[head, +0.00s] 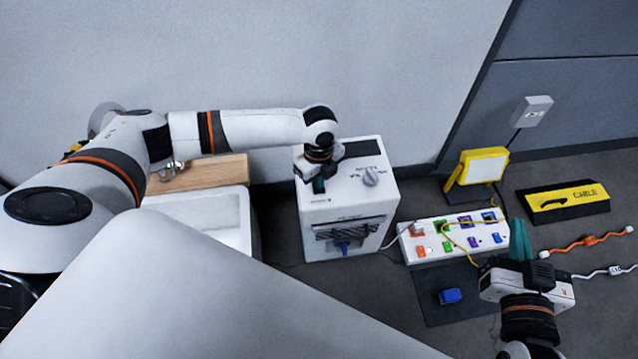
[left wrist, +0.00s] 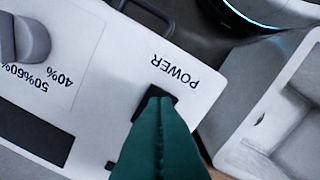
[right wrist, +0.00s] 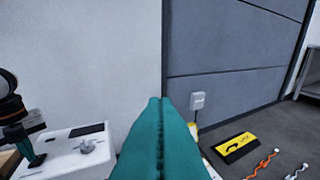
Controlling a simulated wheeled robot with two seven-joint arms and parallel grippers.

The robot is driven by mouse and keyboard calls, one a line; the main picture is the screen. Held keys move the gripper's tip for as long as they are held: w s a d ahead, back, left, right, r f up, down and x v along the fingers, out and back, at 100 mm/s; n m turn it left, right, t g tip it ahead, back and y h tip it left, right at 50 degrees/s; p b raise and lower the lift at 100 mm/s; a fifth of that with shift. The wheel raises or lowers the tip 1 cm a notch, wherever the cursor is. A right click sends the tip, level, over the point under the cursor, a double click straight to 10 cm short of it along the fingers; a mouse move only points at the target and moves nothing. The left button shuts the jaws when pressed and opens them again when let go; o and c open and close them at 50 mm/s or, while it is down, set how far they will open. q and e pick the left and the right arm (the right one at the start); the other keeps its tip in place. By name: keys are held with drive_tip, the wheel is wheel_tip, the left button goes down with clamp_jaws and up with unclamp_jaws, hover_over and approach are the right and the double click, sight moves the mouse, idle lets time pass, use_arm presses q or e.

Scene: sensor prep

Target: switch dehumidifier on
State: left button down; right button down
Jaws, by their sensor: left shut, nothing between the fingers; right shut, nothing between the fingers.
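The dehumidifier (head: 345,210) is a white box with a dial knob (head: 371,178) on top. It also shows in the left wrist view (left wrist: 110,75) and the right wrist view (right wrist: 65,160). My left gripper (head: 318,186) is shut and empty over the dehumidifier's top. In the left wrist view its teal fingertips (left wrist: 157,98) are at the dark power button (left wrist: 149,92) below the POWER label (left wrist: 174,70) and hide most of it. I cannot tell whether they press it. My right gripper (head: 520,242) is shut and empty, right of the dehumidifier.
A white power strip (head: 428,250) with coloured switches lies right of the dehumidifier, near a blue block (head: 450,296) on a dark mat. A white basin (head: 205,215) stands left.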

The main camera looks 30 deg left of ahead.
use_arm(q)
drive_tip(key=shift+f, duration=0.4)
use_arm(e)
drive_tip(key=shift+w+a+r+t, duration=0.15)
drive_tip(key=shift+r+t, duration=0.15)
drive_tip(key=shift+r, duration=0.2)
use_arm(q)
drive_tip(key=shift+f, duration=0.15)
use_arm(e)
drive_tip(key=shift+r, duration=0.35)
